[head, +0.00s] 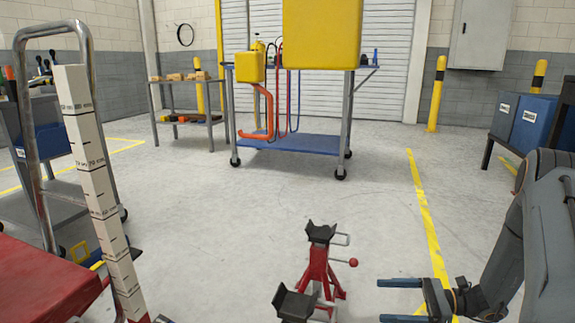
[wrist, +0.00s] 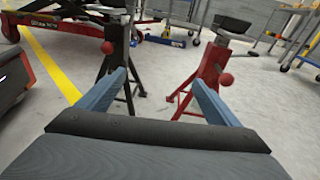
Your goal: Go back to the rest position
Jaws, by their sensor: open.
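My gripper (head: 402,300) is at the lower right in the head view, its two fingers apart and pointing left, with nothing between them. In the wrist view my gripper (wrist: 160,92) also shows open and empty. A red jack stand (head: 322,262) with a black saddle stands on the floor left of my gripper, apart from it. The black saddle of a second stand (head: 294,304) shows at the bottom edge, its base cut off. The wrist view shows a black stand (wrist: 117,50) and a red stand (wrist: 212,62) beyond the fingers.
A measuring post (head: 95,180) and a red surface (head: 40,285) stand at the left. A blue-shelved cart (head: 290,145) with yellow containers is at the back. Blue bins (head: 533,122) stand at the right. The mid floor is clear beside a yellow line (head: 428,215).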

